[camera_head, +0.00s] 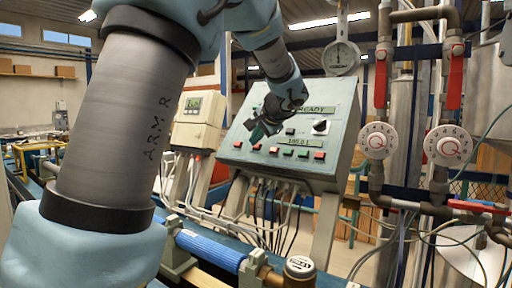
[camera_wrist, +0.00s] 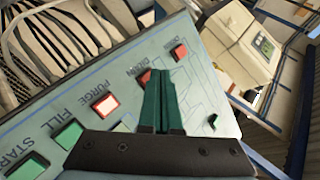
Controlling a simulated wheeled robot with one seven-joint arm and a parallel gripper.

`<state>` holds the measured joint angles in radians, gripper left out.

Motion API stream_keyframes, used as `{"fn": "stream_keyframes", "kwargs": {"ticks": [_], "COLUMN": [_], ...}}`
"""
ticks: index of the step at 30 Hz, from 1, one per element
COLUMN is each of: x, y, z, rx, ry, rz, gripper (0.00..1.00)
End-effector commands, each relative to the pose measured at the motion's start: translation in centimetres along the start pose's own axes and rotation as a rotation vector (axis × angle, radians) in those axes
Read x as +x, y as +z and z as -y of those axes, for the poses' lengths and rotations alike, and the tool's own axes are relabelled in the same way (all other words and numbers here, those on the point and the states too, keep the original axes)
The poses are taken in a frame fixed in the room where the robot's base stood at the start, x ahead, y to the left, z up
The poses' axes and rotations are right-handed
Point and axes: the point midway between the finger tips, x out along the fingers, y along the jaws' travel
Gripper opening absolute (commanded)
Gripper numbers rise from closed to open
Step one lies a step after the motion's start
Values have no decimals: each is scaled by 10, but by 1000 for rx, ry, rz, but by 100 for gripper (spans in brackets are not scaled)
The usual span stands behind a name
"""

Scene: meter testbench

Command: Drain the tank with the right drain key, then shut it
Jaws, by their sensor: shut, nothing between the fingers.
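A sloping pale green control panel (camera_head: 335,150) stands in the middle of the head view. Its upper display (camera_head: 318,110) reads READY; a lower one (camera_head: 298,142) shows a small reading. A row of red and green keys runs along its lower part. In the wrist view I see START (camera_wrist: 28,168) and FILL (camera_wrist: 68,133) in green, and a brighter red PURGE key (camera_wrist: 105,104). A red key (camera_wrist: 143,78) beyond is partly hidden by my fingers, and another red key (camera_wrist: 179,51) lies past it. My gripper (camera_wrist: 160,76) is shut and empty over the panel. Contact is unclear.
A dark knob (camera_head: 320,127) sits on the panel's right side. A beige meter box (camera_head: 197,125) stands left of it. Pipes with red-handled valves and white dials (camera_head: 378,141) rise at the right. Cables hang below the panel, above a blue cylinder (camera_head: 210,250).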

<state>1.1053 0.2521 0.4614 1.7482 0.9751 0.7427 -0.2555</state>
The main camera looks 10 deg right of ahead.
Motion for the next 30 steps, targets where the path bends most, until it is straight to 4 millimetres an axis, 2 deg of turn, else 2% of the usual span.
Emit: {"fn": "stream_keyframes", "kwargs": {"ticks": [16, 30], "x": [-9, -38], "y": [6, 27], "z": [6, 28], "rx": [-1, -1], "ry": [0, -1], "rz": [0, -1], "gripper": [0, 0]}}
